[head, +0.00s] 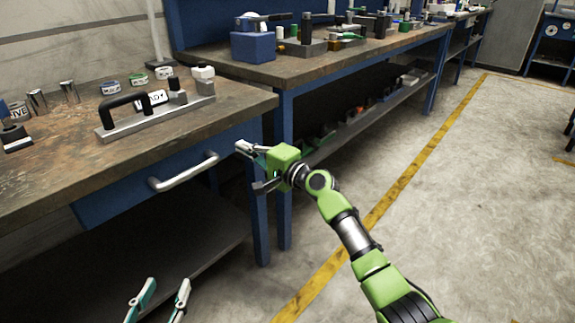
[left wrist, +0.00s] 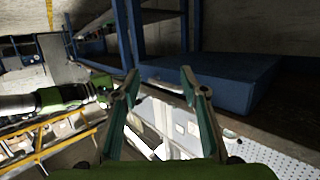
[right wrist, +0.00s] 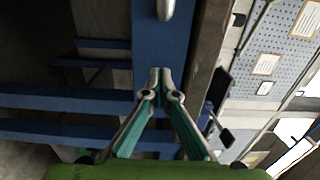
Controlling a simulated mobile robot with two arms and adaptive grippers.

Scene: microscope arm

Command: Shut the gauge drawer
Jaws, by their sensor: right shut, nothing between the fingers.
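The gauge drawer (head: 120,200) has a blue front below the near workbench top, with a silver bar handle (head: 182,174). I cannot tell for certain how far it stands out. My right gripper (head: 240,148) is at the right end of the drawer front, right of the handle, apart from it. In the right wrist view its fingertips (right wrist: 163,72) are together and empty, with the handle's end (right wrist: 165,8) and blue front (right wrist: 147,40) ahead. My left gripper (head: 168,285) is low, below the drawer. It is open and empty, as the left wrist view (left wrist: 160,80) also shows.
The workbench top (head: 60,170) carries a black-handled gauge stand (head: 150,115), metal cylinders (head: 68,92) and small labelled rings. A lower shelf (head: 190,260) lies under it. A second bench (head: 330,55) stands behind. Floor with a yellow line (head: 400,180) is clear at right.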

